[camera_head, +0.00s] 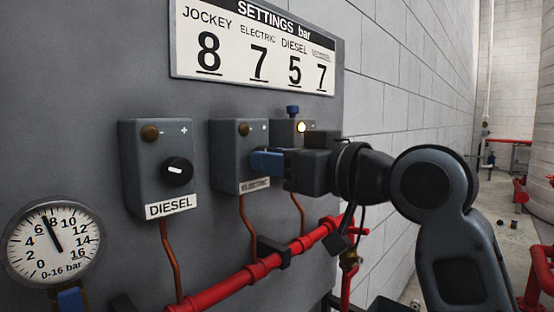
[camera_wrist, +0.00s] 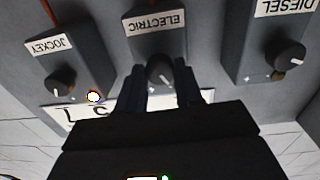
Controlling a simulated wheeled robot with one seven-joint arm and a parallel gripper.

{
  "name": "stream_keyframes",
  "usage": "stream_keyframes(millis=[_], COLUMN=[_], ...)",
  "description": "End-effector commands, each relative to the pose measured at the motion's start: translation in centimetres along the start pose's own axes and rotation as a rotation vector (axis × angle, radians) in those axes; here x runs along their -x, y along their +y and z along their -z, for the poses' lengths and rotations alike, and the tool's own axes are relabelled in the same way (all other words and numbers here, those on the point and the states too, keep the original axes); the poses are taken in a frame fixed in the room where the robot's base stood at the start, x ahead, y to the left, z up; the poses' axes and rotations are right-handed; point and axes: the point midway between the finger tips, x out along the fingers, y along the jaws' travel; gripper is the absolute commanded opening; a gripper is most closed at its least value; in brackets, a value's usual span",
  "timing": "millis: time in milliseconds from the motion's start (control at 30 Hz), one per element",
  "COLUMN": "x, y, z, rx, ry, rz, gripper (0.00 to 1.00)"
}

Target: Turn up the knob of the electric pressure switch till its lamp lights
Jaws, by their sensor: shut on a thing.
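The electric pressure switch (camera_head: 226,160) is a grey box on the panel, labelled ELECTRIC in the wrist view (camera_wrist: 158,45). Its lamp (camera_head: 244,129) is dull brown and unlit in the head view, and it is hidden in the wrist view. My gripper (camera_head: 262,162) comes in from the right, with its blue fingers at the front of this box. In the wrist view, my fingers (camera_wrist: 160,88) are on either side of the dark knob (camera_wrist: 160,70) and closed on it. The head view hides the knob behind the fingers.
The diesel switch (camera_head: 150,150) stands to the left, its lamp unlit. The jockey switch (camera_wrist: 72,62) is close by, with its lamp (camera_head: 301,127) lit. A settings sign (camera_head: 255,45) gives ELECTRIC 7. A gauge (camera_head: 52,243) reads between 6 and 8. A red pipe (camera_head: 235,290) runs below.

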Motion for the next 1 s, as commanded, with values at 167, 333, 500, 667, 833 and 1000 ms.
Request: stream_keyframes(millis=[167,333,500,667,833,1000], x=[-0.02,-0.01,0.0,0.0,0.0,0.74], y=[-0.04,-0.02,-0.02,-0.01,0.0,0.07], z=[0.19,0.03,0.03,0.02,0.02,-0.07], rx=[-0.076,-0.078,-0.077,-0.077,-0.077,-0.077], ry=[-0.003,-0.002,-0.002,-0.002,-0.003,-0.002], rz=[0.001,0.0,0.0,0.0,0.0,-0.002], gripper=[0.05,0.05,0.46,0.61,0.61,0.61])
